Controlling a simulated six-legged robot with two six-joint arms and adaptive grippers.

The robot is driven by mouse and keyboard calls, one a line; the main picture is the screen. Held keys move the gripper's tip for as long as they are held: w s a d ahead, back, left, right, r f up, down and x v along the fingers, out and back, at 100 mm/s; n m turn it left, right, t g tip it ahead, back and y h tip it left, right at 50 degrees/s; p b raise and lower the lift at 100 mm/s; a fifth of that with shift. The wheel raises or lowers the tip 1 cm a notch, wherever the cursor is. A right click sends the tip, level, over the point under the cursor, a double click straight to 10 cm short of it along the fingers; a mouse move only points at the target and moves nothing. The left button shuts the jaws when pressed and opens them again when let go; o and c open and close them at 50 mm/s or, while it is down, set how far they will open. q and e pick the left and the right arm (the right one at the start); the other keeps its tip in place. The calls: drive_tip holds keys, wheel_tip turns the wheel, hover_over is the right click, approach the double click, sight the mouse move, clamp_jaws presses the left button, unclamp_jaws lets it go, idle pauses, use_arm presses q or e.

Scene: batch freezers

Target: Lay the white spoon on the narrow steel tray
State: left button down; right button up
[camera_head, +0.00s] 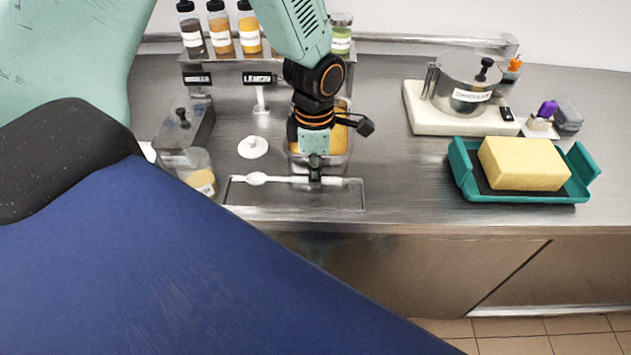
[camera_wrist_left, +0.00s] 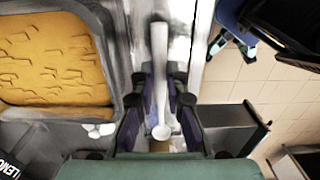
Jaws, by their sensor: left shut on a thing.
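The white spoon (camera_head: 256,178) lies level, with its bowl to the left and its handle running right, over the back part of the narrow steel tray (camera_head: 290,208). My left gripper (camera_head: 315,178) points down and is shut on the spoon's handle. In the left wrist view the spoon (camera_wrist_left: 159,60) runs between the fingers of my left gripper (camera_wrist_left: 160,112). I cannot tell whether the spoon touches the tray or hangs just above it.
A steel pan of orange-yellow gelato (camera_head: 336,140) stands just behind the tray. A jar (camera_head: 200,174) stands left of it, and a white round lid (camera_head: 253,147) behind. A teal tray (camera_head: 520,194) with a yellow block (camera_head: 525,163) is at the right. Counter between the trays is clear.

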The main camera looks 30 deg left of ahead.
use_arm(q)
drive_tip(key=shift+s+d+f, duration=0.1)
drive_tip(key=shift+f, duration=0.5)
drive_tip(key=shift+s+d+f, duration=0.1)
drive_tip(key=shift+f, duration=0.8)
drive_tip(key=shift+a+f, duration=0.1)
drive_tip(key=shift+a, duration=0.15)
drive_tip(key=shift+w+d+f, duration=0.1)
drive_tip(key=shift+d+f, duration=0.1)
drive_tip(key=c, duration=1.5)
unclamp_jaws()
drive_tip(key=shift+r, duration=0.1)
drive_tip(key=shift+c, duration=0.2)
drive_tip(key=shift+o, duration=0.9)
drive_tip(key=shift+a, duration=0.15)
